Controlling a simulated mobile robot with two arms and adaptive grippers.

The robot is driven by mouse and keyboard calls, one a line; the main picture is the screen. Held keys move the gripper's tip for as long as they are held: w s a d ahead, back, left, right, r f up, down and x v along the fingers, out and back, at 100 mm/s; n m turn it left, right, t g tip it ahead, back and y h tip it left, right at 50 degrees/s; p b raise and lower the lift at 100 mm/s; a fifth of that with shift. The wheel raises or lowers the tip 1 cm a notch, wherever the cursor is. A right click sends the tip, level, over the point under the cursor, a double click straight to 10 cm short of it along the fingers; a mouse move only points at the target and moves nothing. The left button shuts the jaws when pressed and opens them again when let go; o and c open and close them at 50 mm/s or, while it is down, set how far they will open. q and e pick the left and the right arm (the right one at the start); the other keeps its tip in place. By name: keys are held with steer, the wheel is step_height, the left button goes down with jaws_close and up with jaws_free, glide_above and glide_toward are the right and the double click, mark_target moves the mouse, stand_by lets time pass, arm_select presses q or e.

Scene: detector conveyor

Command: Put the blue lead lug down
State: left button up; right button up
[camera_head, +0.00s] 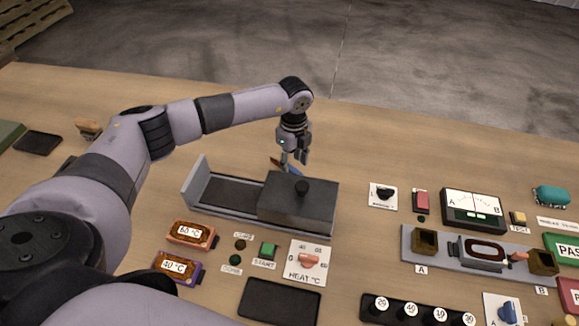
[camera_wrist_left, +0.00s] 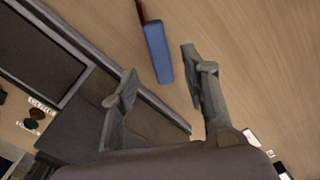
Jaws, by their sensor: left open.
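The blue lead lug (camera_head: 294,171) lies on the table just behind the dark grey lidded box, partly hidden by my left gripper and the box. In the left wrist view the lug (camera_wrist_left: 158,52) is a blue block with a thin brown end. My left gripper (camera_head: 294,158) is open, pointing down over it. In the left wrist view the fingers (camera_wrist_left: 160,66) stand apart with the lug beyond and between their tips, and no clear contact shows. My right gripper is in neither view.
The grey box (camera_head: 300,208) with a black knob sits on a tray (camera_head: 230,194) close in front of my left gripper. A heat dial (camera_head: 309,262), a meter (camera_head: 473,208) and a rail with brown blocks (camera_head: 415,256) stand nearby. The table behind the gripper is clear.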

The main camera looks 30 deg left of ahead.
mark_target(294, 170)
arm_select(q)
steer(key=shift+d+f+p, duration=0.2)
steer(key=shift+f+p, duration=0.15)
steer(key=shift+f, duration=1.35)
jaws_close()
